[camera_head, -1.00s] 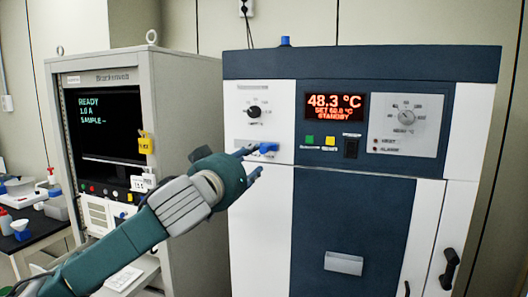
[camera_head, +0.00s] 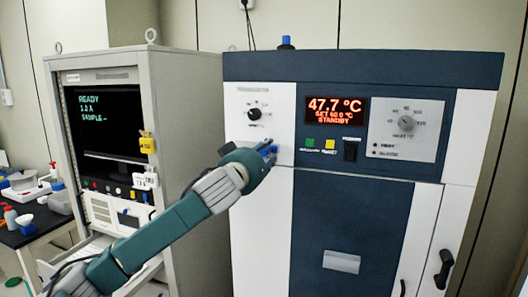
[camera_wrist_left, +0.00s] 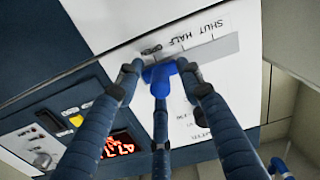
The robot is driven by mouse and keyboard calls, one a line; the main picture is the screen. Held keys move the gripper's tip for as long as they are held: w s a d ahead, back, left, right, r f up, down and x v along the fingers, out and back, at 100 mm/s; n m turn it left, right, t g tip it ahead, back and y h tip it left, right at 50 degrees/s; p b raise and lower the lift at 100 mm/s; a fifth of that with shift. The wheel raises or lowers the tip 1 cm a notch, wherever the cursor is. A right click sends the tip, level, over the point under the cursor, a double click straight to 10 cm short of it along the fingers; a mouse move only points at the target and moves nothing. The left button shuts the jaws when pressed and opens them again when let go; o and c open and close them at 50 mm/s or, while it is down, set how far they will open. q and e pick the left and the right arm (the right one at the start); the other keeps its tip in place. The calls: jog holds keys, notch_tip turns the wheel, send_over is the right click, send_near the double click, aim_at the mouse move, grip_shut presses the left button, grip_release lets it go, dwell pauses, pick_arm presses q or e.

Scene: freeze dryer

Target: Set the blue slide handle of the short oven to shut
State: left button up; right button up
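The short oven (camera_head: 262,200) is the white and dark blue cabinet at the right of the head view. Its blue slide handle (camera_head: 271,149) is on the white panel below the round dial, partly hidden by my left gripper (camera_head: 258,160). In the left wrist view, the blue handle (camera_wrist_left: 160,74) sits at the left part of a grey slot marked SHUT and HALF. My left gripper's fingers (camera_wrist_left: 159,72) are spread on both sides of the handle, with a third finger below it. I cannot tell whether they touch it. My right gripper is out of view.
A grey instrument cabinet (camera_head: 190,110) with a dark READY screen stands left of the oven, close to my left arm. The oven display (camera_head: 336,110) reads 47.7 °C, STANDBY. A black side table (camera_head: 40,232) with small items is at the far left.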

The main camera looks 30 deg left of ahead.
pick_arm(q)
grip_shut()
jog(key=s+a+b, duration=0.2)
jog(key=a, duration=0.6)
grip_release()
jog(key=shift+a, duration=0.25)
